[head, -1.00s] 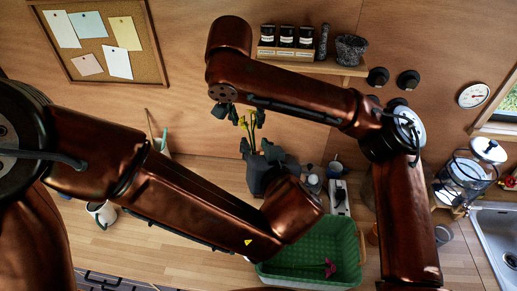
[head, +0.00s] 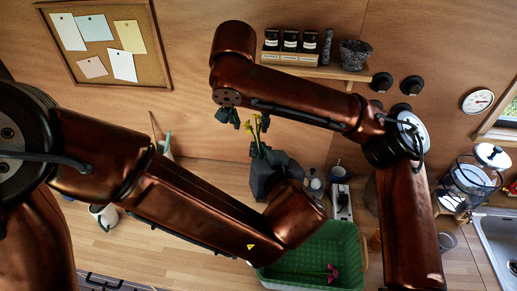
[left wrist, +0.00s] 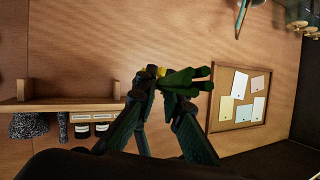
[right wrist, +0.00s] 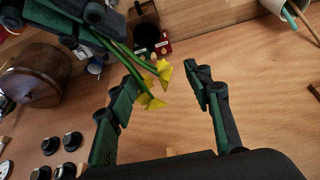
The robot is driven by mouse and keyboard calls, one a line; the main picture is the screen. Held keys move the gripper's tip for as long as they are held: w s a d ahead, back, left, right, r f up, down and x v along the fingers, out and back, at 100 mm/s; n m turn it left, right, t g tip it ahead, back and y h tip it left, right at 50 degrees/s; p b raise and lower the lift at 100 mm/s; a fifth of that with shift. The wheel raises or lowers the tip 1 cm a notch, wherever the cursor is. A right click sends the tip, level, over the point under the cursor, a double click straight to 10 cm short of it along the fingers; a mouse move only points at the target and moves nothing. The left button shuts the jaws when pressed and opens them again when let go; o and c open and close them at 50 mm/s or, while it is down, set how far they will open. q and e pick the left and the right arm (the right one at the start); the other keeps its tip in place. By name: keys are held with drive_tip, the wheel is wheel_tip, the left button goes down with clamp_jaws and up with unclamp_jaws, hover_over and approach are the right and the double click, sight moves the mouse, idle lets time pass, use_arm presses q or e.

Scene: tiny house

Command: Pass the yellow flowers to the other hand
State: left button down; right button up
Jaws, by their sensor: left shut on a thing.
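The yellow flowers (head: 257,126) have green stems and stand up from my left gripper (head: 262,160), which is shut on them. In the left wrist view, the fingers (left wrist: 160,85) close around green stems (left wrist: 185,82), with a little yellow showing. My right gripper (head: 230,116) is just left of and above the blossoms in the head view. In the right wrist view, it is open (right wrist: 165,92). The yellow blossoms (right wrist: 157,85) appear between its fingers, nearer the left one, with stems running to the upper left. I cannot tell whether they touch a finger.
A green crate (head: 347,240) holding a magenta flower (head: 332,273) stands on the wooden counter. A shelf (head: 325,73) with jars is on the wall behind my right arm. A sink (head: 497,240) is at far right.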

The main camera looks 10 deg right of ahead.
drive_tip(key=o, duration=0.4)
drive_tip(key=shift+c, duration=0.2)
drive_tip(key=shift+r, duration=0.1)
